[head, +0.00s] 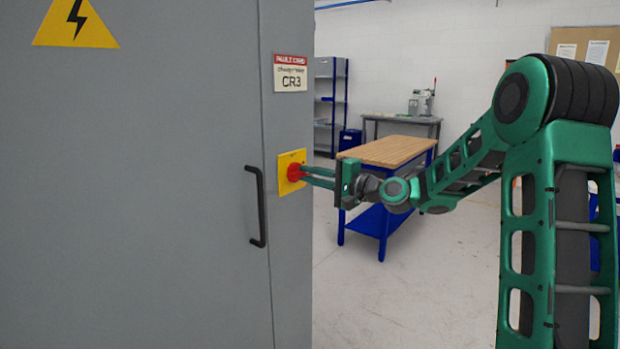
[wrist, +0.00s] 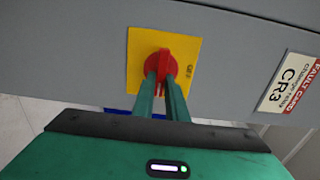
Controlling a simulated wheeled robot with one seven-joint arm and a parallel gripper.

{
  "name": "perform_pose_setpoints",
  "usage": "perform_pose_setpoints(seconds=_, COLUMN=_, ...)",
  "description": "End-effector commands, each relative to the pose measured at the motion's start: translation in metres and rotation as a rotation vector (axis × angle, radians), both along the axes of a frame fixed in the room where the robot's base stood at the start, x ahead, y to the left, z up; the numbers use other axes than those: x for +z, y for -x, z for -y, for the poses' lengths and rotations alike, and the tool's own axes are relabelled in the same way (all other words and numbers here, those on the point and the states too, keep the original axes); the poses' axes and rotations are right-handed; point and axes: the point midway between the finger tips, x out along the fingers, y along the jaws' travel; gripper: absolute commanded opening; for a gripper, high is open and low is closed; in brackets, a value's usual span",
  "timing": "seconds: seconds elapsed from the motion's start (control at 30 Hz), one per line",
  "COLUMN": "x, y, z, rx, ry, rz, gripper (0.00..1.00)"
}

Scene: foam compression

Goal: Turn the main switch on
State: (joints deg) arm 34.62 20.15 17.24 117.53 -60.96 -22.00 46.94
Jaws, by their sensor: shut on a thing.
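The main switch is a red rotary knob (head: 295,172) on a yellow plate (head: 284,180), set on the grey cabinet (head: 190,190) near its right edge. In the wrist view the red knob (wrist: 161,66) sits on the yellow plate (wrist: 190,48), with the marking "OFF" to the right of the knob. My gripper (head: 306,175) reaches the knob from the right. In the wrist view its two green fingers (wrist: 161,85) are shut on the knob's handle, one on each side. The fingers hide part of the handle and the lower plate.
A black door handle (head: 257,207) stands out from the cabinet left of the switch. A CR3 fault card (head: 290,73) is above the switch. A wooden-topped blue workbench (head: 388,152) stands behind my arm. The floor (head: 370,300) in front is clear.

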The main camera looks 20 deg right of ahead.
Motion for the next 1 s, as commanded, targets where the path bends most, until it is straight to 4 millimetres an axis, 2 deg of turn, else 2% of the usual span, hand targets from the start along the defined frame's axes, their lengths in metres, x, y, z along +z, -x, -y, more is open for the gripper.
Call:
perform_pose_setpoints(seconds=0.03, x=-0.002, y=-0.002, z=0.007, rx=-0.016, ry=0.0, rz=-0.004, gripper=0.0)
perform_pose_setpoints(seconds=0.4, x=-0.002, y=-0.002, z=0.008, rx=-0.016, ry=-0.002, rz=-0.006, gripper=0.0)
perform_pose_setpoints(seconds=0.43, x=-0.003, y=-0.002, z=0.008, rx=-0.016, ry=-0.002, rz=-0.006, gripper=0.17)
perform_pose_setpoints(seconds=0.5, x=-0.002, y=-0.002, z=0.007, rx=-0.014, ry=-0.002, rz=-0.006, gripper=0.31)
perform_pose_setpoints(seconds=0.8, x=-0.001, y=0.0, z=0.003, rx=-0.006, ry=-0.004, rz=-0.005, gripper=0.31)
perform_pose_setpoints(seconds=1.0, x=-0.001, y=0.015, z=0.015, rx=-0.007, ry=-0.003, rz=-0.006, gripper=0.31)
